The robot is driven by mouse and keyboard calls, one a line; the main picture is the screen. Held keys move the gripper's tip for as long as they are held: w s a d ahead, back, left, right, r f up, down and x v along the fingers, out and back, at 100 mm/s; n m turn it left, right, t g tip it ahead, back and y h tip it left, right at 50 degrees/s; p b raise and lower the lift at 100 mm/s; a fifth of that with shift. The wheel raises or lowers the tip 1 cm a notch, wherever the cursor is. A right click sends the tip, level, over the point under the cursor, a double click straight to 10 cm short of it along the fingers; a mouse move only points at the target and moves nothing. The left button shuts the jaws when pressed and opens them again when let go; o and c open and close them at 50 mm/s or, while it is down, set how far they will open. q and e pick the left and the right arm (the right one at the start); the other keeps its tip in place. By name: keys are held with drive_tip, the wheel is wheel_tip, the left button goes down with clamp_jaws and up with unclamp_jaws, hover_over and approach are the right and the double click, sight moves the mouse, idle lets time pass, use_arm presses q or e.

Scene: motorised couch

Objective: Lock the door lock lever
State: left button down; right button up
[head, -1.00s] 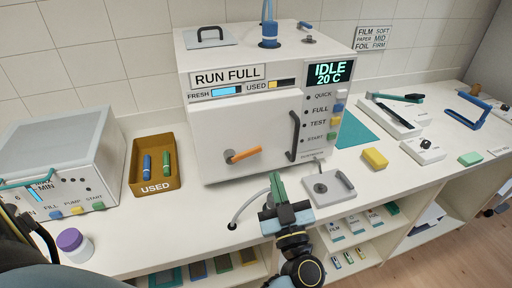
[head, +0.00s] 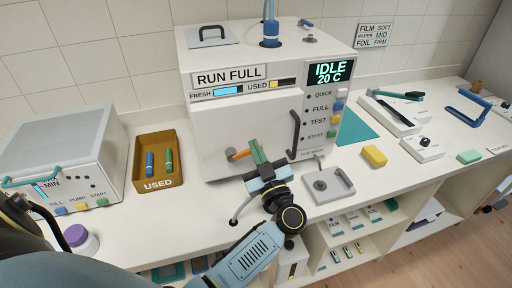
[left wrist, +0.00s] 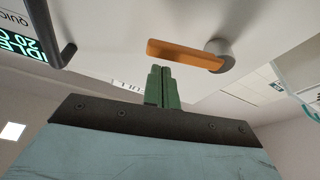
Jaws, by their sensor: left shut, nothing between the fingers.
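The orange door lock lever (head: 240,154) is on the front of the white door (head: 216,135) of the steriliser-like box. It lies nearly level, its free end to the right of its grey pivot. My left gripper (head: 256,148) is shut and empty, its green fingers in front of the lever's free end and hiding part of it. In the left wrist view the lever (left wrist: 185,54) lies just beyond the closed fingertips (left wrist: 162,70), near its free end. I cannot tell whether they touch. My right gripper is not in view.
A dark vertical door handle (head: 295,133) stands right of the lever. A grey metal plate fixture (head: 333,188) sits on the counter in front. A brown USED tray (head: 157,184) and a small white machine (head: 60,165) stand at the left. A yellow block (head: 374,156) lies at the right.

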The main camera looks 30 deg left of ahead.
use_arm(q)
drive_tip(key=shift+f, duration=0.35)
drive_tip(key=shift+m+p, duration=0.3)
drive_tip(key=shift+p, duration=0.15)
drive_tip(key=shift+w+d+f+m+t+h+p, duration=0.1)
drive_tip(key=shift+f+m+t+h+p, duration=0.1)
drive_tip(key=shift+m+p, duration=0.3)
drive_tip(key=shift+w+d+f+m+t+h+p, duration=0.1)
drive_tip(key=shift+m+t+p, duration=0.1)
drive_tip(key=shift+m+p, duration=0.3)
drive_tip(key=shift+f, duration=0.25)
drive_tip(key=shift+w+d+f+m, duration=0.1)
drive_tip(key=shift+f+m, duration=0.2)
drive_tip(key=shift+f, duration=0.05)
